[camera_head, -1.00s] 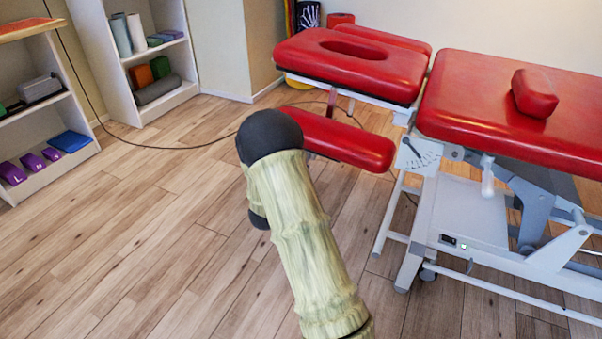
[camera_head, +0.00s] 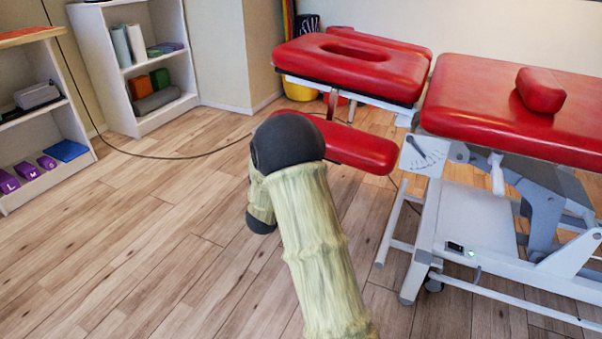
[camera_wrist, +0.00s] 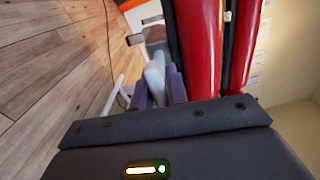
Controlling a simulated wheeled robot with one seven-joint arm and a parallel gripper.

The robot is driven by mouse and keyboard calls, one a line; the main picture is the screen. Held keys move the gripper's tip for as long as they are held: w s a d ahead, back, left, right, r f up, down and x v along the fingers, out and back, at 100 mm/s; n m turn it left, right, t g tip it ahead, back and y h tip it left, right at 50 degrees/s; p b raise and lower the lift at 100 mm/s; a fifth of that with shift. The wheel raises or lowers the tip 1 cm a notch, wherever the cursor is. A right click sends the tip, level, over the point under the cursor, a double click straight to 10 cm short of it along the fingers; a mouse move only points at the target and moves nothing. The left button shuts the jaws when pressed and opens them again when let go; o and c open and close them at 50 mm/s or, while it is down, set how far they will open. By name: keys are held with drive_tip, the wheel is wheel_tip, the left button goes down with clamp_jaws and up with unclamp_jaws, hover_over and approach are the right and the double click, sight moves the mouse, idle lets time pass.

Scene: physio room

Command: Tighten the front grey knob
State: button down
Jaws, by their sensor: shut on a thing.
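My gripper (camera_wrist: 162,88) shows in the wrist view as two purple-grey fingers. They are shut on a pale grey piece, the grey knob (camera_wrist: 155,74), which is small and blurred, so its exact shape and turn are unclear. It sits close beside the long red cushions of the treatment table. In the head view my own arm hides my gripper and the knob. The red treatment table (camera_head: 470,100) stands at the right there, with a red headrest (camera_head: 350,68) and a lower red armrest (camera_head: 355,146).
A white dial plate (camera_head: 424,155) and a pale hanging lever (camera_head: 496,174) are on the table's frame. A red bolster (camera_head: 540,90) lies on top. White shelves (camera_head: 140,70) stand at the back left. A dark cable (camera_head: 185,157) crosses the otherwise clear wooden floor.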

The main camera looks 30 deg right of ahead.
drive_tip(key=shift+f, duration=0.1)
drive_tip(key=c, duration=1.4)
unclamp_jaws()
drive_tip(key=shift+a, duration=0.1)
drive_tip(key=p+v, duration=0.6)
drive_tip(key=v, duration=1.1)
drive_tip(key=shift+s+a, duration=0.1)
drive_tip(key=shift+s, duration=0.05)
